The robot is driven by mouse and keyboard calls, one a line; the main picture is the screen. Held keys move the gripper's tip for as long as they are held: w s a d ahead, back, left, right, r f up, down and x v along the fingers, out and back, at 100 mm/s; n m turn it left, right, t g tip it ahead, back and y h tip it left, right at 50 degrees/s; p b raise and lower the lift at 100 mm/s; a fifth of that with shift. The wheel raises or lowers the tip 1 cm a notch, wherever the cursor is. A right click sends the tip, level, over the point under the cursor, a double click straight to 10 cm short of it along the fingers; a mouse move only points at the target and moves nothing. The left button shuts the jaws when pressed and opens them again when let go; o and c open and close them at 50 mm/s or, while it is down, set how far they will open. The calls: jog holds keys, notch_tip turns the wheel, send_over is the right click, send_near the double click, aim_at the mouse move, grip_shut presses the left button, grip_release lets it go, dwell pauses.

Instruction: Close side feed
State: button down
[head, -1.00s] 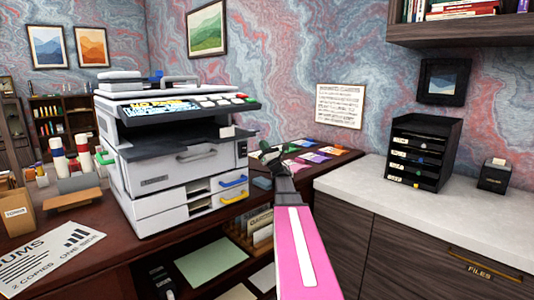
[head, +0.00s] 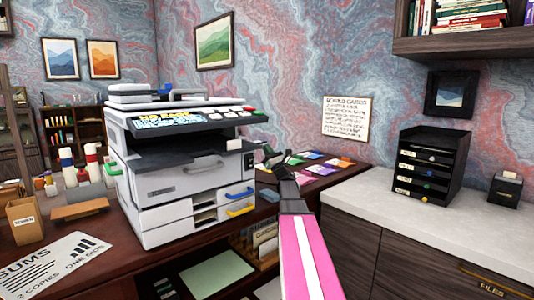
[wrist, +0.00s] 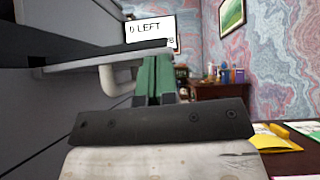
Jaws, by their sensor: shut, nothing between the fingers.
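The grey and white copier (head: 180,175) stands on the desk, with a dark control panel, a lit screen and drawers with blue and yellow handles. My gripper (head: 272,158) is just right of the copier in the head view. In the wrist view its green fingers (wrist: 155,78) are together with nothing between them. The copier's dark side (wrist: 45,115) fills the left there. A grey-edged flat panel (wrist: 110,60) juts out from it beside the fingers, with a pale curved piece (wrist: 115,80) below. I cannot tell whether this panel is the side feed, or whether the fingers touch it.
Coloured cards (head: 318,165) lie on the desk right of the copier. A pale counter (head: 385,215) with a black drawer organizer (head: 432,165) stands at right. A sheet (head: 45,265), a brown box (head: 25,218) and bottles (head: 85,165) are left of the copier.

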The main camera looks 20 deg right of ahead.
jog(key=s+a+r+n+g+y, duration=0.2)
jog(key=a+r+n+g+y, duration=0.2)
jog(key=r+n, duration=0.3)
jog(key=s+a+r+n+g+y, duration=0.2)
jog(key=a+r+n+g+y, duration=0.3)
jog(key=r, duration=0.4)
jog(key=shift+a+n+g, duration=0.3)
jog(key=shift+a+n, duration=0.6)
jog(key=shift+n, duration=0.3)
